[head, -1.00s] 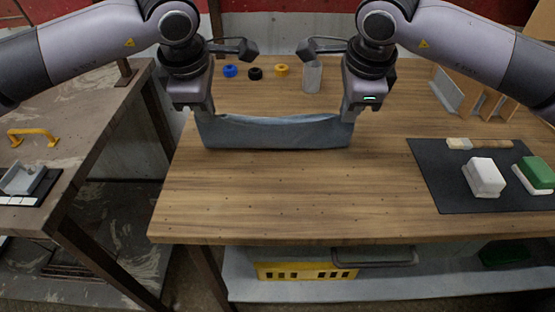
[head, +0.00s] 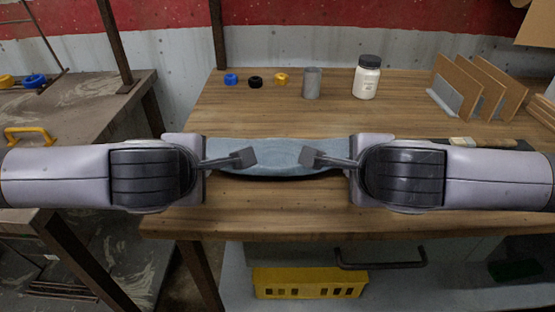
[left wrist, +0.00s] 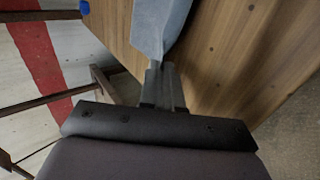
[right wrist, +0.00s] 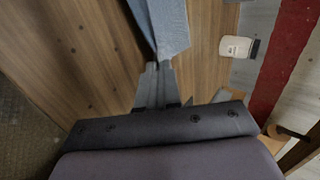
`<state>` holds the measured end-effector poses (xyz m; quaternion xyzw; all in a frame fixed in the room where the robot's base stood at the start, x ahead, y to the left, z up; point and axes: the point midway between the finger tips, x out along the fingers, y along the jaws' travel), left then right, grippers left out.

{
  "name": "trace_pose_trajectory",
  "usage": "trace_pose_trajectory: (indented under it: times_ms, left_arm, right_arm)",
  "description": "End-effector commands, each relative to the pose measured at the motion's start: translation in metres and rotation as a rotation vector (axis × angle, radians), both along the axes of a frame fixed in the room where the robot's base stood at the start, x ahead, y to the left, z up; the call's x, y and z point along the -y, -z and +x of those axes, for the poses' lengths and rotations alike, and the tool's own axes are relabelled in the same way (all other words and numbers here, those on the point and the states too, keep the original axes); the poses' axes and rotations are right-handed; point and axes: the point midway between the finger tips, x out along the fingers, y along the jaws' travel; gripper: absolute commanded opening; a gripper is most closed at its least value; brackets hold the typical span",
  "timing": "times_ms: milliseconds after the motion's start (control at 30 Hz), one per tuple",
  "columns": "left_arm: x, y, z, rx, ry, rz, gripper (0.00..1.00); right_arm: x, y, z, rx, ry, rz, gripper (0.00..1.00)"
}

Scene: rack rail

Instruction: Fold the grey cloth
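The grey cloth (head: 272,157) is stretched between my two grippers over the middle of the table in the head view. A dark shadow runs along its near edge; I cannot tell how much of it touches the table. My left gripper (left wrist: 159,68) is shut on one end of the cloth, which also shows in the left wrist view (left wrist: 158,25). My right gripper (right wrist: 153,68) is shut on the other end, with the cloth (right wrist: 165,25) running away from the fingertips.
Blue, black and yellow rings (head: 281,78), a grey cup (head: 311,84) and a white bottle (head: 367,78) stand along the back of the wooden table (head: 300,222). A rack with brown boards (head: 480,85) is at back right. The table's front strip is clear.

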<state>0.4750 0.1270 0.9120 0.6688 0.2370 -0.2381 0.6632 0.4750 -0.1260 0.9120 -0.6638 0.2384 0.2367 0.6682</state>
Motion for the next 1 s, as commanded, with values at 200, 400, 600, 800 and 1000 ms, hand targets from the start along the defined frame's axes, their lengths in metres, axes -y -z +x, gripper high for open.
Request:
trace_pose_trajectory:
  times_ms: [200, 400, 600, 800, 1000]
  left_arm:
    - [0.0001, 0.0076, -0.0045, 0.056, 0.001, -0.001, 0.0]
    - [0.0001, 0.0078, -0.0053, 0.066, 0.001, -0.002, 0.0]
    - [0.0, 0.0078, -0.0051, 0.065, 0.001, -0.002, 0.23]
    - [0.0, 0.0078, -0.005, 0.065, 0.001, -0.002, 0.47]
    - [0.0, 0.0077, -0.0049, 0.065, 0.001, -0.002, 0.47]
  right_arm:
    - [0.0002, 0.0079, -0.0046, 0.055, 0.0, 0.0, 0.0]
    - [0.0001, 0.0078, -0.0051, 0.067, 0.0, 0.001, 0.0]
    - [0.0002, 0.0078, -0.005, 0.066, 0.0, 0.001, 0.23]
    - [0.0001, 0.0077, -0.0049, 0.065, 0.0, 0.001, 0.47]
    - [0.0001, 0.0077, -0.0049, 0.065, 0.0, 0.001, 0.47]
